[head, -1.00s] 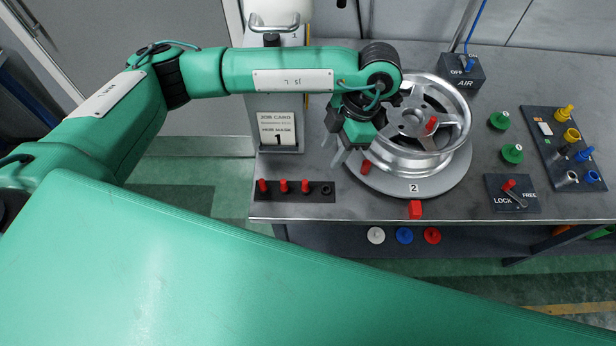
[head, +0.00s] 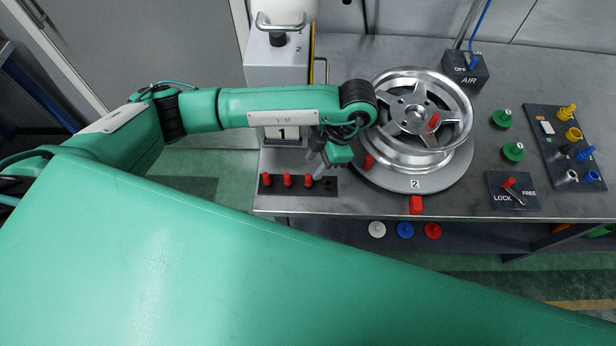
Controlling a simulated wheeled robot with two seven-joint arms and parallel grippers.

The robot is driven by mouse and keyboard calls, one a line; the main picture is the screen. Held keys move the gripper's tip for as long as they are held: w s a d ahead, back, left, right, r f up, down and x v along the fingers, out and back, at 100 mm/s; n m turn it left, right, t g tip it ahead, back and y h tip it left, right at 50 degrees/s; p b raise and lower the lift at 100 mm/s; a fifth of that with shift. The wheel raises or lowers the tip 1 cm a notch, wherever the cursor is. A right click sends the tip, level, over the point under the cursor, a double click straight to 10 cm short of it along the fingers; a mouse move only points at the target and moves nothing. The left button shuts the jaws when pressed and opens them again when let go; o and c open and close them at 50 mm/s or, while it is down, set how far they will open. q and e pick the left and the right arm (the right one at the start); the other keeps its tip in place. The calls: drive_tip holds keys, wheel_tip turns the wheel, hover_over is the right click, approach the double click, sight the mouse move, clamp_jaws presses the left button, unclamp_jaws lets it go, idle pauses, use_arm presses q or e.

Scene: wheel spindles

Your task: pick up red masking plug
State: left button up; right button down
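Red masking plugs stand in a dark rack (head: 297,192) at the front left of the bench: a left one (head: 266,180), a middle one (head: 287,180) and a right one (head: 307,181). The rack's rightmost place (head: 328,183) holds no red plug. Another red plug (head: 434,120) sits on the silver wheel (head: 405,125), and a small red piece (head: 368,162) shows at the wheel's front left. My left gripper (head: 321,168) hangs over the rack's right end, close to the right plug. Its finger gap is hard to make out. My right gripper is not in view.
The wheel rests on a round turntable (head: 440,178) marked 2, with a red block (head: 415,204) at its front. Green knobs (head: 513,151), a lock lever box (head: 512,192) and a board of coloured plugs (head: 557,150) stand right. A grey post (head: 277,75) rises behind the rack.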

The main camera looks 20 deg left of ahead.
sight(309, 175)
use_arm(q)
drive_tip(key=shift+s+a+f+p, duration=0.1)
drive_tip(key=shift+s+f+p, duration=0.05)
drive_tip(key=shift+f+p, duration=0.2)
drive_tip(key=p+x, duration=0.2)
drive_tip(key=x, duration=0.1)
drive_tip(key=shift+s+f, duration=0.1)
drive_tip(key=shift+f, duration=0.5)
clamp_jaws()
